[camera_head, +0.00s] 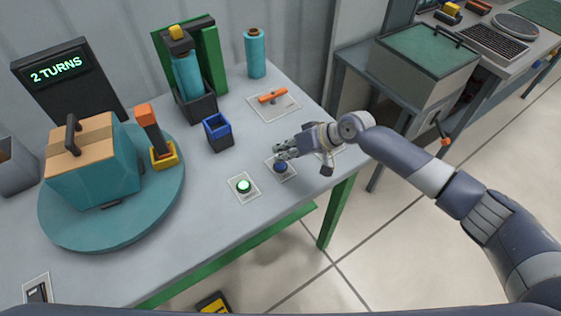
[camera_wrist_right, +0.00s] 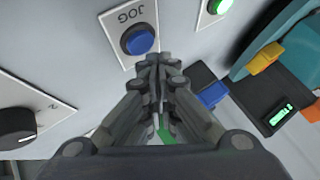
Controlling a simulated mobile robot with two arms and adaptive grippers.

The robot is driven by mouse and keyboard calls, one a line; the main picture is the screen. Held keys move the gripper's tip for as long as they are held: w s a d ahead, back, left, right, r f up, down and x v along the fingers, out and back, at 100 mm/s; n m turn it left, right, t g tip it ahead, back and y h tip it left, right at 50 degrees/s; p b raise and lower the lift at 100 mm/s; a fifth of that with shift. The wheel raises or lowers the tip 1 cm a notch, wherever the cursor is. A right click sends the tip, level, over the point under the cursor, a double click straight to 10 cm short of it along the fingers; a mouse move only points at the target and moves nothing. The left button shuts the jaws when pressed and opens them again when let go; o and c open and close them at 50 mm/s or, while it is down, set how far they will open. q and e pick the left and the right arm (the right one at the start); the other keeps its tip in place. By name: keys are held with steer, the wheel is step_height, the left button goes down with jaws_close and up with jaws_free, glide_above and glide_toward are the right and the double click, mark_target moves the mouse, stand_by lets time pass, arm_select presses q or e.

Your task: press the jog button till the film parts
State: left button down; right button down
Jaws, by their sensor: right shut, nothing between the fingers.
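The blue jog button (camera_head: 281,167) sits on a white plate on the grey table; in the right wrist view the button (camera_wrist_right: 138,39) is beside the word JOG. My right gripper (camera_head: 281,153) is shut and empty, its tips just beside and above the button; in the wrist view the fingertips (camera_wrist_right: 158,62) show a little below it. I cannot tell if they touch the plate. A box (camera_head: 95,170) wrapped in teal film stands on the teal turntable (camera_head: 60,227). The display (camera_head: 56,72) reads 2 TURNS. My left gripper is not in view.
A lit green button (camera_head: 243,186) is left of the jog button. A blue open cup (camera_head: 218,132), a film roll in a dark holder (camera_head: 196,107), a loose teal roll (camera_head: 255,53) and an orange handle (camera_head: 272,97) stand behind.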

step_height(320, 180, up, 5)
steer(key=p, duration=0.4)
stand_by(0.3)
stand_by(0.6)
